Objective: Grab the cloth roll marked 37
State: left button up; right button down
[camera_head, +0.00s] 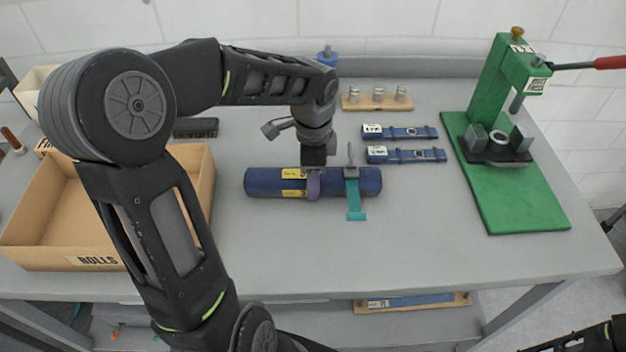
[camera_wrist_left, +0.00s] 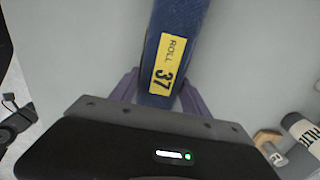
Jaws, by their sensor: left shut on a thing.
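The cloth roll (camera_head: 262,182) is dark blue with yellow labels and lies lengthwise across the middle of the grey table. A teal strap (camera_head: 356,205) with a buckle is around its right part, and its tail lies toward the front. In the left wrist view the roll (camera_wrist_left: 178,25) carries a yellow label reading "ROLL 37". My left gripper (camera_head: 313,184) points down over the roll's middle, its purple fingers on either side, shut on it. The roll appears to be on the tabletop.
A cardboard box marked "ROLLS" (camera_head: 95,262) stands at left. Two blue straps (camera_head: 408,132) (camera_head: 412,155) with white tags lie right of the roll. A wooden peg block (camera_head: 377,104) is behind. A green press (camera_head: 495,95) stands at right. The front middle is clear.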

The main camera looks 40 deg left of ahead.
pick_arm(q)
grip_shut()
jog(key=shift+r, duration=0.1)
notch_tip(320, 180, up, 10)
jog(key=shift+f+b, duration=0.1)
jog(key=shift+b, duration=0.3)
dwell(0.6)
